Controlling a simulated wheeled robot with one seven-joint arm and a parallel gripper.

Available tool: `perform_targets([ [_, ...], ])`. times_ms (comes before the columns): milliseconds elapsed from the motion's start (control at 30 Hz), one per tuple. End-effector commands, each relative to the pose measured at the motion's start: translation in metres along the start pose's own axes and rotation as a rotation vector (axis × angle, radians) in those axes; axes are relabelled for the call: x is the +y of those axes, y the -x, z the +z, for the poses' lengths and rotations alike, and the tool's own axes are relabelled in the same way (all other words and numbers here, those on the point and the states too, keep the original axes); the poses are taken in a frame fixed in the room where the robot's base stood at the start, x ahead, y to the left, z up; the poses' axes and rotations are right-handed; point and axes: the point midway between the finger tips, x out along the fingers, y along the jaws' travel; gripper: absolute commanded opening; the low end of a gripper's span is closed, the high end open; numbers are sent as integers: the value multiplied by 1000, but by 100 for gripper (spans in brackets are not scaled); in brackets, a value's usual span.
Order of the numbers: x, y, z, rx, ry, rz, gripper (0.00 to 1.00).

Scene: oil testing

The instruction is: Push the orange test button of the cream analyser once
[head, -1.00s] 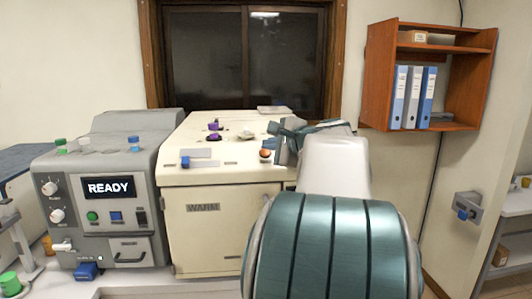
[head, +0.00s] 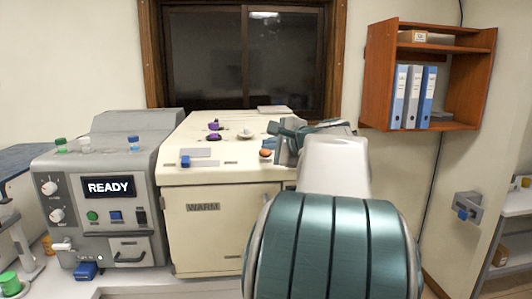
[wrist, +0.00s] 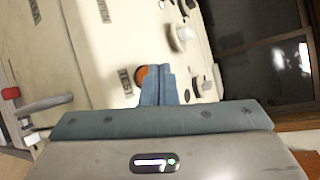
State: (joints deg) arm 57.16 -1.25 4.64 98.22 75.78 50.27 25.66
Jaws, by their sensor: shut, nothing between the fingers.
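The cream analyser (head: 222,228) stands on the bench in the middle of the head view, with "WARM" on its front. Its orange test button (head: 266,154) is on the sloped top near the right front edge. In the wrist view the orange button (wrist: 142,76) shows just left of my fingertips, partly hidden by them, beside a "TEST" label. My gripper (wrist: 158,70) is shut and empty, with its fingers over the panel next to the button. I cannot tell whether the fingertips touch the panel or button. In the head view my arm hides the analyser's right side.
A grey machine (head: 105,222) reading "READY" stands left of the analyser. Purple knobs (head: 214,137) and a blue-ended lever (head: 186,161) sit on the analyser's top. A wooden shelf (head: 377,80) with binders hangs on the wall at the right, beside a dark window (head: 243,60).

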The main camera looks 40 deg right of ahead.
Motion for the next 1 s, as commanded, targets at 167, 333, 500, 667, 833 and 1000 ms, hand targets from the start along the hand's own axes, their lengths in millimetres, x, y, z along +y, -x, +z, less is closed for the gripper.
perform_targets([
  [167, 4, -5, -4, 0, 0, 0, 0],
  [333, 3, -5, -3, 0, 0, 0, 0],
  [500, 3, -5, -3, 0, 0, 0, 0],
  [667, 4, -6, -4, 0, 0, 0, 0],
  [833, 6, -8, -5, 0, 0, 1, 0],
  [1000, 7, -9, -6, -1, 0, 1, 0],
])
